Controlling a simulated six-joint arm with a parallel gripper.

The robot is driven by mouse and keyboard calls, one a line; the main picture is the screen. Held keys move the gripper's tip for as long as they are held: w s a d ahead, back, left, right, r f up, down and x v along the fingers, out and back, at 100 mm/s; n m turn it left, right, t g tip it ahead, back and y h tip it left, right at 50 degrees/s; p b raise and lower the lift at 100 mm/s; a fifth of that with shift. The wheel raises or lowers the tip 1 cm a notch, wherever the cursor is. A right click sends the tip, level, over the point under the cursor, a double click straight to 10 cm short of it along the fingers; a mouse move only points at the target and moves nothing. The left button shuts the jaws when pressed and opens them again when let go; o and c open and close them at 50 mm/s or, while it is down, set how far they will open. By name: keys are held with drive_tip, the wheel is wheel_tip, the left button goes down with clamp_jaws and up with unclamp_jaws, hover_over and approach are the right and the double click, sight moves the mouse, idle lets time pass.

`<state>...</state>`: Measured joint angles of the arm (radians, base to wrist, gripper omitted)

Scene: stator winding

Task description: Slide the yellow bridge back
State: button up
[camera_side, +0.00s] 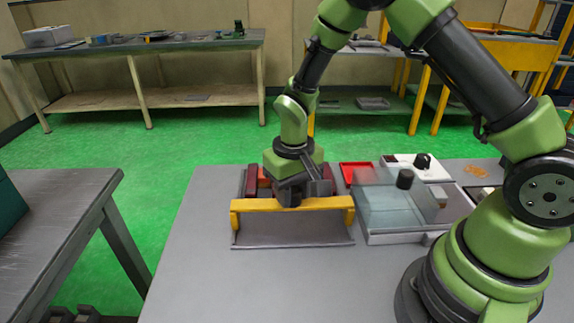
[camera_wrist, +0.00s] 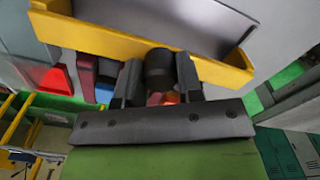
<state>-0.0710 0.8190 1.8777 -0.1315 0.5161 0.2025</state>
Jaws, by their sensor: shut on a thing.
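The yellow bridge (camera_side: 328,203) spans the grey base plate (camera_side: 293,242) from side to side in the side view. It also crosses the upper part of the wrist view (camera_wrist: 90,37). My gripper (camera_side: 290,194) is over the middle of the bridge, pointing down. In the wrist view my gripper (camera_wrist: 158,80) is shut on a dark round knob (camera_wrist: 159,66) at the bridge's middle. Red blocks (camera_side: 252,181) sit behind the bridge, partly hidden by my gripper. How the bridge's feet meet the plate is hard to tell.
A clear-lidded box (camera_side: 390,208) with a black knob stands just right of the plate. A red tray (camera_side: 355,172) and a white unit (camera_side: 420,168) with a black knob are behind it. The grey table (camera_side: 190,270) is free to the left and front.

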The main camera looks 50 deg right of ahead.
drive_tip(key=shift+s+a, duration=0.15)
drive_tip(key=shift+a, duration=0.05)
drive_tip(key=o, duration=0.7)
drive_tip(key=shift+r, duration=3)
drive_tip(key=shift+r, duration=0.15)
drive_tip(key=s+r+t, duration=0.3)
drive_tip(key=s+r, duration=0.2)
drive_tip(key=r, duration=0.7)
drive_tip(key=s+r+t, duration=0.1)
drive_tip(key=s+r, duration=0.1)
drive_tip(key=s, duration=0.2)
drive_tip(key=s+r+t+y, duration=0.1)
drive_tip(key=s+r, duration=0.1)
drive_tip(key=s, duration=0.1)
drive_tip(key=s+r+m+t+y, duration=0.1)
drive_tip(key=s+t, duration=0.1)
drive_tip(key=s, duration=0.2)
drive_tip(key=shift+s+r, duration=0.35)
drive_tip(key=shift+r, duration=0.05)
